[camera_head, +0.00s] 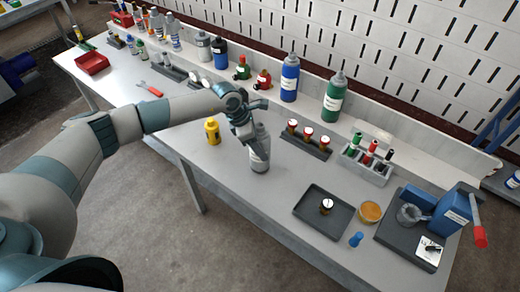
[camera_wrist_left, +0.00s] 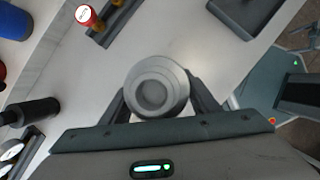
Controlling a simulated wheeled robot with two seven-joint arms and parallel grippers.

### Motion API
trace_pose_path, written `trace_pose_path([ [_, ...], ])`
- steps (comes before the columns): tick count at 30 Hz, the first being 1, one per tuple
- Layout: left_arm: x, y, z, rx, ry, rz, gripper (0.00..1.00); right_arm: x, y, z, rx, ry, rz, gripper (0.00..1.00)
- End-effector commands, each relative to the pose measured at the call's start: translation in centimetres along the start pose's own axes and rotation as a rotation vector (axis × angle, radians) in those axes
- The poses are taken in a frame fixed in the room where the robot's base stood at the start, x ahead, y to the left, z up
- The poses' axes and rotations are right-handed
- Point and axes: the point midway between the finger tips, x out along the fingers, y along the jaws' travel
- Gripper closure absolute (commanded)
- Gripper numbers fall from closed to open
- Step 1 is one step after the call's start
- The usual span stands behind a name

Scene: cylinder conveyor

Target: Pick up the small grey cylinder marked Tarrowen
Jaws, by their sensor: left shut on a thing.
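My left gripper (camera_head: 251,136) reaches down over the bench (camera_head: 230,188) and is shut on a grey cylinder (camera_head: 260,158) with a pale label. I cannot read the name on the label. The cylinder stands about upright; I cannot tell whether its base touches the bench. In the left wrist view the same cylinder (camera_wrist_left: 157,88) shows its round top between the two fingers. My right gripper is not in view.
A yellow bottle (camera_head: 212,131) stands left of the held cylinder. A rack of red-capped vials (camera_head: 308,143) and a dark tray (camera_head: 311,213) are to the right. Blue (camera_head: 290,80) and green (camera_head: 334,98) bottles stand behind. The bench's front edge is close.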

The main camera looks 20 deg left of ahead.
Motion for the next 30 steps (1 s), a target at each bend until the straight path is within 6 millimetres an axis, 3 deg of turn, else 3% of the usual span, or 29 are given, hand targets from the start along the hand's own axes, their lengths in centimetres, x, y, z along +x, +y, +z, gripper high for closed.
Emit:
trace_pose_path([
  [11, -0.7, 0.1, 0.4, 0.001, -0.005, 0.002, 0.87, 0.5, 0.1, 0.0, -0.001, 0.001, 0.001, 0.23],
  [19, -3.6, 0.2, 1.6, 0.004, -0.006, 0.005, 0.87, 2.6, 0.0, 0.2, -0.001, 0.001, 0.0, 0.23],
  [30, -6.0, -5.9, 5.9, 0.008, -0.006, 0.001, 0.87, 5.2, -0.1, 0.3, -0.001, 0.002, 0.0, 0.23],
])
